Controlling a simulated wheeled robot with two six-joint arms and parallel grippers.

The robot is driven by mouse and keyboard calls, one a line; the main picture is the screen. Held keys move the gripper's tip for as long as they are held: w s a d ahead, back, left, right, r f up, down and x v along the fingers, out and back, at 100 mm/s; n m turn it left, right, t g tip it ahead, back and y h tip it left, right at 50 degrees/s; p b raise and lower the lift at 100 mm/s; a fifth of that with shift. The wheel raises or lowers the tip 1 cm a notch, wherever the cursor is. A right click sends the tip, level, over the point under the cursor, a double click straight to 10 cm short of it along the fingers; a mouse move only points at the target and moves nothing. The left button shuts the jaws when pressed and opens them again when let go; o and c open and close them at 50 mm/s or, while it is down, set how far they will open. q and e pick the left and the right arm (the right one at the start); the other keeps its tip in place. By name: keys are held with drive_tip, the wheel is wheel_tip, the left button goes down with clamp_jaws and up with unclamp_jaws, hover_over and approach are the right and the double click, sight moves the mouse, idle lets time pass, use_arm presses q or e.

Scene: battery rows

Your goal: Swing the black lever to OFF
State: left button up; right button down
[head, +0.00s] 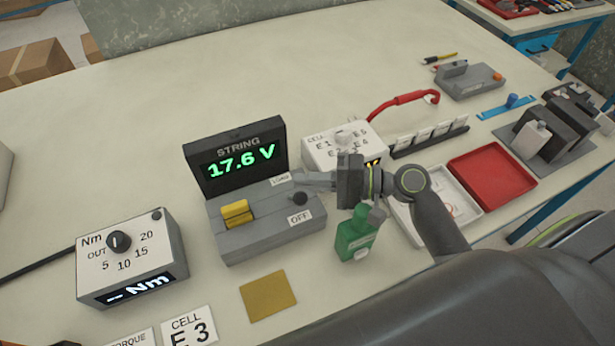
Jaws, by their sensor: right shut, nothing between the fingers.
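The black lever's round knob (299,198) shows on the right part of a grey box (265,240). It sits between a LOAD label (280,180) and an OFF label (300,217). A yellow block-shaped part (236,213) is on the same box, to the left. A black display (238,162) behind reads STRING 17.6 V in green. My right gripper (299,181) is shut and empty, its tips just behind the knob, near the LOAD label. I cannot tell whether the tips touch the lever. My left gripper is not in view.
A green bottle (357,236) stands just right of the box, below my right wrist. A torque dial box (130,262) is at left. A white cell box (318,152), a white tray (408,222) and a red tray (490,176) are at right.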

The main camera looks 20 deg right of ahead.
idle(0.5)
drive_tip(key=shift+s+d+f, duration=0.1)
drive_tip(key=shift+s+d, duration=0.15)
drive_tip(key=shift+d, duration=0.2)
drive_tip(key=b+v, duration=0.1)
drive_tip(key=v, duration=1.5)
drive_tip(key=shift+d, duration=0.15)
drive_tip(key=shift+s, duration=0.1)
